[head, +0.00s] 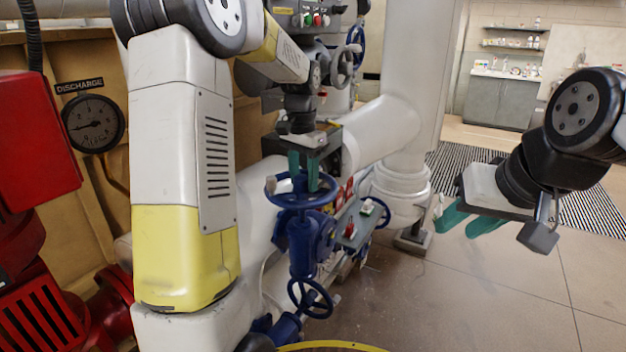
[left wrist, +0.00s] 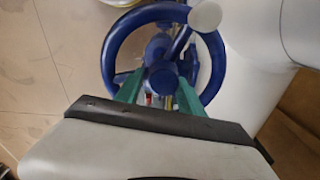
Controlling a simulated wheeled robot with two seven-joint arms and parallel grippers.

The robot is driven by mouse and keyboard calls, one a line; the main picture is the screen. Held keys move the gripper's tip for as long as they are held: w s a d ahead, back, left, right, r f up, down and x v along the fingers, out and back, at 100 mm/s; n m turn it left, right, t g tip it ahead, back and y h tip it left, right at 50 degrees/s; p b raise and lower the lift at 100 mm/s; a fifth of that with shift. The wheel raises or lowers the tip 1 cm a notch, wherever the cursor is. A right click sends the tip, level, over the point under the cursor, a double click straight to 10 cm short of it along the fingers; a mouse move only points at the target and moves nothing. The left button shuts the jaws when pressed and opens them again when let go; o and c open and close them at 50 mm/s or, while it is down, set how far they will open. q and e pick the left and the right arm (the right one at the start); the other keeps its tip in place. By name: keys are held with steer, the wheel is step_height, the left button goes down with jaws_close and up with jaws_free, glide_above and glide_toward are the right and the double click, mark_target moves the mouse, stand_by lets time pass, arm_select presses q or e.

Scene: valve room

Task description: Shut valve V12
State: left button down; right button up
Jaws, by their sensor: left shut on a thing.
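A blue handwheel (head: 297,204) lies nearly flat on top of a blue valve (head: 302,245) in the middle of the head view. No V12 label is readable. My left gripper (head: 303,171) points down at this wheel, with its green fingers reaching inside the rim. The left wrist view shows the wheel (left wrist: 110,52) with its hub between the two fingertips (left wrist: 158,92). The gripper is shut on the wheel's central part; the exact contact is partly hidden. My right gripper (head: 470,218) is at the right, fingers apart and empty, away from the valve.
A smaller blue handwheel (head: 311,298) sits below on the same blue pipework. A discharge gauge (head: 93,123) and red equipment (head: 35,140) stand at left. A thick white pipe (head: 385,130) runs behind. Open tiled floor (head: 450,290) lies at right.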

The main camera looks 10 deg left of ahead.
arm_select(q)
steer(key=m, duration=0.1)
steer(key=f+m, duration=0.1)
steer(key=m, duration=0.1)
steer(key=a+m, duration=0.1)
steer(key=shift+s+f+m, duration=0.25)
steer(key=shift+s+m, duration=0.05)
steer(key=m, duration=0.4)
steer(key=shift+m, duration=0.4)
steer(key=c, duration=0.8)
jaws_free()
steer(key=shift+w, duration=0.1)
steer(key=shift+c, duration=0.2)
steer(key=shift+w+d+r, duration=0.1)
steer(key=shift+r, duration=1.65)
steer(key=shift+d+r, duration=0.1)
steer(key=shift+r, duration=1.6)
